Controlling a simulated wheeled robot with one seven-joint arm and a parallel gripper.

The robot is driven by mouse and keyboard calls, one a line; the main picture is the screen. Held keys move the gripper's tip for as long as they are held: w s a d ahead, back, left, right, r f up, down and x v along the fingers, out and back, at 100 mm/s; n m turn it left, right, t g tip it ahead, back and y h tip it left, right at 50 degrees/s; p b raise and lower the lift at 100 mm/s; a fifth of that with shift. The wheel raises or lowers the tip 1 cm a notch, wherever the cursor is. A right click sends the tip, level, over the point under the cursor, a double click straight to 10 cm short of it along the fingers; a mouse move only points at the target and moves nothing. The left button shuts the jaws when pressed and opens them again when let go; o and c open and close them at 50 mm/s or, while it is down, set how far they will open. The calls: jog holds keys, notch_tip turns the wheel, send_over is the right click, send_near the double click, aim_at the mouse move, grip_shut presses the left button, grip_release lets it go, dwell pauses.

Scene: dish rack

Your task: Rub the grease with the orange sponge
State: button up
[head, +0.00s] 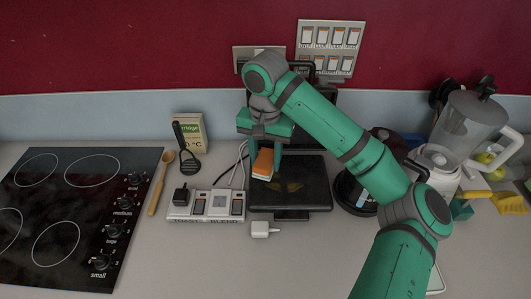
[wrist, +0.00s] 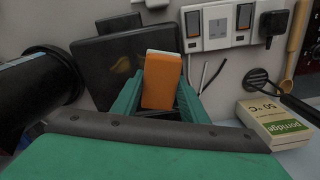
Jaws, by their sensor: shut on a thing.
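The orange sponge (head: 262,164) is held between the fingers of my gripper (head: 267,155). It is also large in the wrist view (wrist: 161,84), with a pale edge at its top, between both green fingers. The grease (head: 291,187) is a yellowish-brown smear on the dark plate of an open black grill (head: 316,200). In the head view, the sponge is above the plate's upper left part, to the left of the grease. In the wrist view, the grease (wrist: 122,70) shows left of the sponge. I cannot tell whether the sponge touches the plate.
A white socket strip (head: 206,206) with a black plug and cables lies left of the grill. A white plug (head: 264,229) lies in front. A wooden spoon (head: 160,183), a porridge box (head: 189,128) and a hob (head: 75,205) are further left. A blender (head: 465,135) stands right.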

send_over(266, 184)
jog(key=shift+f, duration=2.8)
jog(key=shift+w+a, duration=0.1)
jog(key=shift+w, duration=0.05)
jog(key=shift+d+f, duration=0.2)
jog(key=shift+a+f, duration=0.2)
jog(key=shift+f, duration=0.15)
jog(key=shift+d+f, duration=0.1)
jog(key=shift+f, duration=0.4)
